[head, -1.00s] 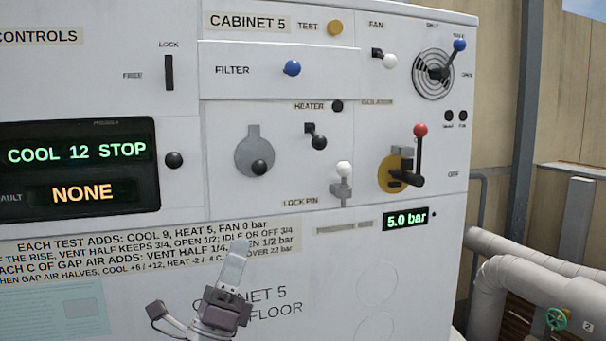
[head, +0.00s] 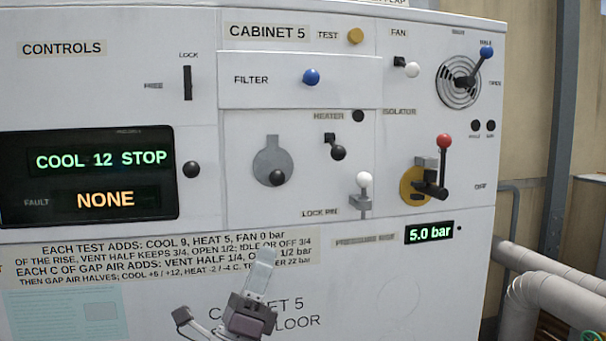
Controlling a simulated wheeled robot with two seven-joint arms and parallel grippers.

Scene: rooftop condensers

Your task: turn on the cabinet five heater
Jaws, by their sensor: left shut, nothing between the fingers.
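The heater switch (head: 337,149) is a small lever with a black knob under the HEATER label on cabinet five (head: 290,208). Its knob points down and to the right. A dark round lamp (head: 358,116) beside the label looks unlit. My left gripper (head: 262,262) is shut and empty, fingers pointing up, in front of the lower panel. It is below and left of the heater switch and apart from it. My right gripper is not in view.
Nearby are the red-knobbed isolator lever (head: 444,142), white lock pin (head: 364,180), a black knob on a grey plate (head: 277,178), blue filter knob (head: 311,77) and white fan switch (head: 412,69). Displays read COOL 12 STOP (head: 102,160), NONE and 5.0 bar (head: 430,233). Pipes (head: 545,290) run at right.

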